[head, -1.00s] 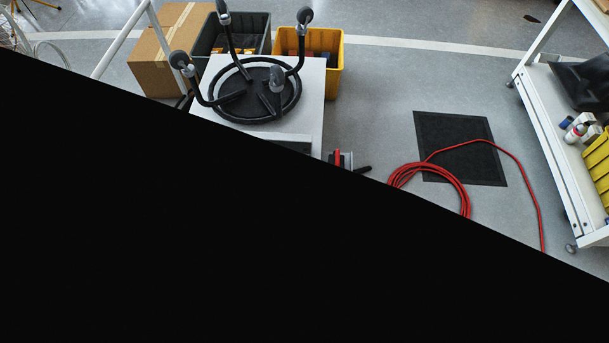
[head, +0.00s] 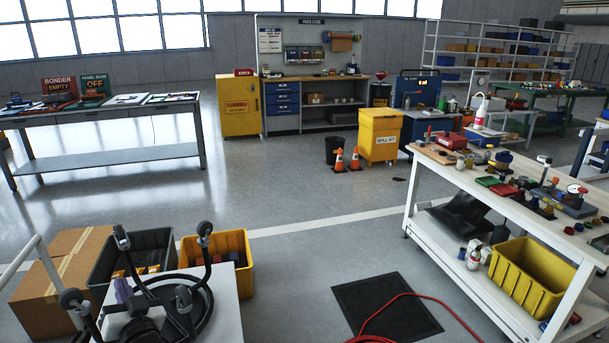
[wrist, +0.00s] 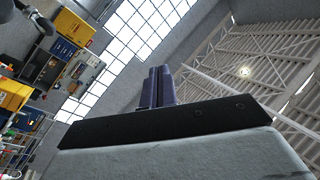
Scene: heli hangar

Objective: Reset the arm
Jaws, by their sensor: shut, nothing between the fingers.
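My gripper (wrist: 158,87) shows in the wrist view as two dark bluish fingers standing side by side, pressed together, with nothing between them. A black plate and a pale grey block of my own fill the lower part of that view. Beyond the fingers are tall windows and the white roof trusses, so the wrist faces upward, with the room tilted in the picture. In the head view I cannot clearly make out the gripper.
A loaded workbench (head: 425,160) stands right. A red hose (head: 400,303) crosses a black floor mat (head: 385,300). The middle floor is clear.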

